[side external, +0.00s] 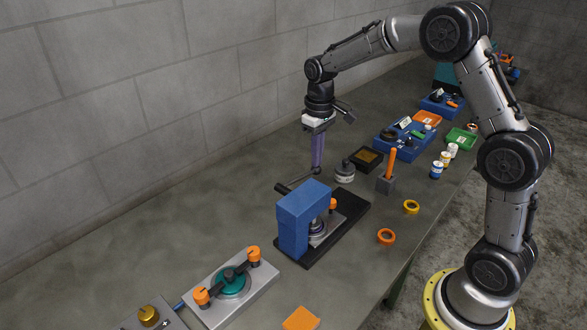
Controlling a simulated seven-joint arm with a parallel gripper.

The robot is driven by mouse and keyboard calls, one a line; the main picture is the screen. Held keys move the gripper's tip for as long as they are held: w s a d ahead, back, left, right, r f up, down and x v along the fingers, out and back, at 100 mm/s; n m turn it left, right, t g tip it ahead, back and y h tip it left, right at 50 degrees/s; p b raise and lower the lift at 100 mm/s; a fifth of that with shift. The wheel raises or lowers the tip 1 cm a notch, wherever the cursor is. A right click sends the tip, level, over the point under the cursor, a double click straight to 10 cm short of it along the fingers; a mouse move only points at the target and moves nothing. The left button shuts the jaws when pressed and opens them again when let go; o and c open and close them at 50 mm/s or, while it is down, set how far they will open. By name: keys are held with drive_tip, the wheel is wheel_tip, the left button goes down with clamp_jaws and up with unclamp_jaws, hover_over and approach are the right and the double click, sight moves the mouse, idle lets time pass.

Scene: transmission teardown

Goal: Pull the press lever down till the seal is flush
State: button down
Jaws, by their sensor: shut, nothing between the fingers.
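The blue press (292,226) stands on a black base plate (350,217) in the middle of the bench. Its lever (298,183) is a thin bar with a dark end at the left, rising slightly to the right behind the press head. My gripper (317,170) points straight down with its purple fingers shut and empty. The fingertips are at the lever's right end; I cannot tell whether they touch it. A round metal part (318,230) sits under the press head. The seal cannot be clearly made out there, nor whether it is flush.
A fixture with a teal disc (233,283) is at the front left. Trays and small cans stand farther back. The bench left of the press is clear.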

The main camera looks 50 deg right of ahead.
wheel_tip(320, 180, up, 9)
idle(1.1)
drive_tip(key=s+a+r+t, duration=0.2)
drive_tip(key=s+a+r, duration=0.1)
drive_tip(key=s+r, duration=0.35)
drive_tip(key=s+a+r+t, duration=0.25)
drive_tip(key=s+r, duration=0.25)
drive_tip(key=s, duration=0.3)
drive_tip(key=s+a+f+t, duration=0.1)
drive_tip(key=s+a+f, duration=0.1)
drive_tip(key=s+f, duration=0.7)
drive_tip(key=s, duration=0.4)
drive_tip(key=shift+f, duration=0.2)
